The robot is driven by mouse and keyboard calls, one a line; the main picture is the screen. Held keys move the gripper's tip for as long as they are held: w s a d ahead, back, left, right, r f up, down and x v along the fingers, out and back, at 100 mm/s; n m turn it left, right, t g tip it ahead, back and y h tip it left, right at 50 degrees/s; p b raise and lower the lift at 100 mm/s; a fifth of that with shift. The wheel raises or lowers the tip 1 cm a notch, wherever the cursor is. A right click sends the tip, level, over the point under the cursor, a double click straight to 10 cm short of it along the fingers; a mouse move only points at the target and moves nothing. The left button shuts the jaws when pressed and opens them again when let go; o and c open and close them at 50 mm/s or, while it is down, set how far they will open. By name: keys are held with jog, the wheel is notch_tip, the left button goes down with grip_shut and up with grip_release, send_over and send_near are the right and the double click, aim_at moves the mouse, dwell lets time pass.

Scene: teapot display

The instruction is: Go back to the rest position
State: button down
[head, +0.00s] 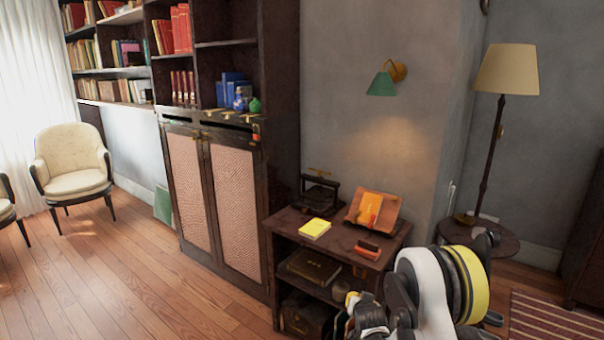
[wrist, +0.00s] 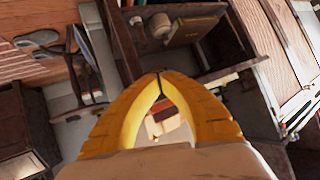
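My gripper (wrist: 160,78) shows in the wrist view with two yellow fingers. Their tips meet at the top, and a gap stays open lower down between them. Nothing is clearly held; a pale and reddish shape shows through the gap, and I cannot tell its distance. In the head view my arm is folded at the lower right, in front of the small dark side table (head: 285,222). My fingertips cannot be made out clearly there.
The side table bears a yellow book (head: 314,229) and a wooden stand (head: 385,209). A dark cabinet (head: 232,210) stands left of it, a floor lamp (head: 507,70) at right. A cream chair (head: 75,165) stands far left. Wooden floor at lower left is clear.

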jog(key=s+r+g, duration=0.1)
jog(key=s+r, duration=0.4)
jog(key=r, duration=0.3)
jog(key=s+r+n, duration=0.1)
jog(key=s+r, duration=0.3)
jog(key=r, duration=0.3)
jog(key=s+r+g, duration=0.1)
jog(key=s+r, duration=0.4)
jog(key=r, duration=0.3)
jog(key=s+r+n+g, duration=0.1)
jog(key=s, duration=1.4)
jog(key=s+r+n+g, duration=0.1)
jog(key=s+r, duration=0.1)
jog(key=s, duration=1.3)
jog(key=shift+r+n+g+y, duration=0.25)
jog(key=shift+n+g+y, duration=0.05)
jog(key=shift+g+y, duration=0.1)
jog(key=shift+d, duration=0.1)
